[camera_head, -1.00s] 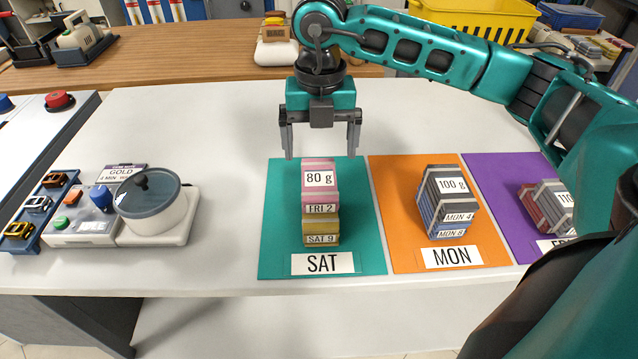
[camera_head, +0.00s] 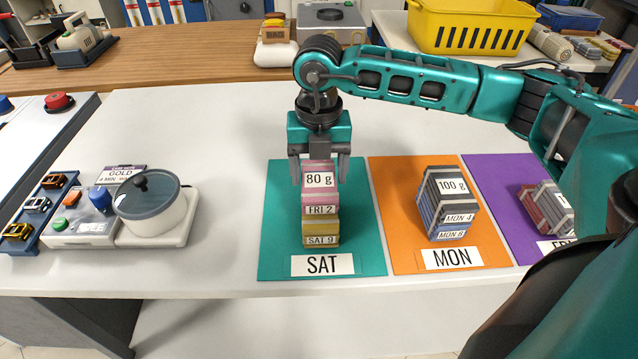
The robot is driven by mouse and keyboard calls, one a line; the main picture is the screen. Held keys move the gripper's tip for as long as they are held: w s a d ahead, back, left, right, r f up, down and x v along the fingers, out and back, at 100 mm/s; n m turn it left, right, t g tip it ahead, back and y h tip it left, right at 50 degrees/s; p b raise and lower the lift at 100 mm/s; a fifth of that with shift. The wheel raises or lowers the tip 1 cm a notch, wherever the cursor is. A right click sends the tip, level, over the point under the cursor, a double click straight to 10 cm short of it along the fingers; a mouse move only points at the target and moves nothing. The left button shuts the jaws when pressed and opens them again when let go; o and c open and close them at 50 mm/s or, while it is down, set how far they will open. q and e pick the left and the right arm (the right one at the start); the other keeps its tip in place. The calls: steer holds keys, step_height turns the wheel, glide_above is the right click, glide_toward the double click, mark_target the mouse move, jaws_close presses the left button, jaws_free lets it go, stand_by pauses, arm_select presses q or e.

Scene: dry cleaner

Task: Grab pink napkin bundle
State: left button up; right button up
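The pink napkin bundle (camera_head: 320,196), with labels "80 g" and "FRI 2", lies on top of a yellow bundle (camera_head: 321,230) labelled "SAT 9". Both are stacked on the teal SAT mat (camera_head: 276,235). My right gripper (camera_head: 319,178) points down at the pink bundle, its two fingers spread to either side of the bundle's upper part. The fingers look open; whether they touch the bundle I cannot tell. My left gripper is not in view.
Right of the stack is an orange MON mat (camera_head: 397,255) with blue-grey bundles (camera_head: 447,205), then a purple mat (camera_head: 488,172) with red and grey bundles. A white device with a lidded pot (camera_head: 150,205) stands at left. The white table between is clear.

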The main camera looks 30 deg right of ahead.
steer(key=c, duration=0.7)
steer(key=shift+r, duration=0.1)
